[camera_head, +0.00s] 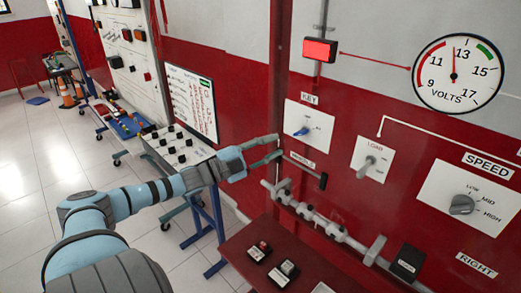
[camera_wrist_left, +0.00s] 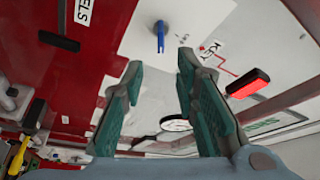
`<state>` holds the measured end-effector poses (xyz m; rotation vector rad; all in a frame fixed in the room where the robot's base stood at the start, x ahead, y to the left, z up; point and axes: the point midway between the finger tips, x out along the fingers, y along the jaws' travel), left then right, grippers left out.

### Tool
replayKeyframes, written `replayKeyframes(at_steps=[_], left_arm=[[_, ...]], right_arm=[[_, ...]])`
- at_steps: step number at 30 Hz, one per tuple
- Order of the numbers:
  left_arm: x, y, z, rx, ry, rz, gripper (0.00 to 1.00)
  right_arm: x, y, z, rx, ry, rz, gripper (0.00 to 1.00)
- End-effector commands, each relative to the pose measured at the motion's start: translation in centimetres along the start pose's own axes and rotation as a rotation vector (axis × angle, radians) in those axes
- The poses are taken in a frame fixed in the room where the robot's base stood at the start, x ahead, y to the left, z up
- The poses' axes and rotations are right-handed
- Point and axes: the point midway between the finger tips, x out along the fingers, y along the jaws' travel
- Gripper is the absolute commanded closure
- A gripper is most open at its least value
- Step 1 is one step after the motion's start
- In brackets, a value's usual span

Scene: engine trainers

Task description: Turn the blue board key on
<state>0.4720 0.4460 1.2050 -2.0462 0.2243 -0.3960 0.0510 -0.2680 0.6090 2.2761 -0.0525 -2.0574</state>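The blue key (camera_head: 301,131) sits on a white plate (camera_head: 318,120) under the label KEY, on the red and grey engine board. It also shows as a blue knob (camera_wrist_left: 160,38) in the left wrist view, just beyond the fingertips. My left gripper (camera_head: 277,146) is to the left of and slightly below the key in the head view. In the left wrist view its two teal fingers (camera_wrist_left: 160,65) are apart with nothing between them, and the key lies ahead of the gap, not touched. My right gripper is not in view.
A lit red lamp (camera_head: 320,49) and a volts gauge (camera_head: 459,74) are above. A black-ended bar (camera_head: 322,180) sticks out below the key. The load switch (camera_head: 367,166) and speed knob (camera_head: 461,204) are to the right. A dark red table (camera_head: 238,245) stands below.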

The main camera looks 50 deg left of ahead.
Motion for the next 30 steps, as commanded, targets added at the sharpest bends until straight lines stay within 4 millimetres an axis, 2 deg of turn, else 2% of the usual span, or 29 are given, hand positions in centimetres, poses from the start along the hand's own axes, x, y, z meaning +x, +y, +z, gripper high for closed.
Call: replayKeyframes(at_steps=[3,7,27,29,30], left_arm=[[-1.9,0.2,-0.1,-0.001,0.005,0.014,0.72],[-3.0,0.1,-0.1,-0.002,0.002,0.004,0.72],[-3.3,0.0,0.1,-0.02,-0.006,-0.003,0.72],[-3.3,1.0,1.0,-0.063,-0.044,0.042,0.72],[-3.8,1.9,2.4,-0.071,-0.094,0.09,0.72]], right_arm=[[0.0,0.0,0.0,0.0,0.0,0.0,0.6],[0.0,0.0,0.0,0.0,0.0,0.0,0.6],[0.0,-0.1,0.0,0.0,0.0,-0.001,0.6],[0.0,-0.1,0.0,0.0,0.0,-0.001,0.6],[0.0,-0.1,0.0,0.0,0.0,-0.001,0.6]])
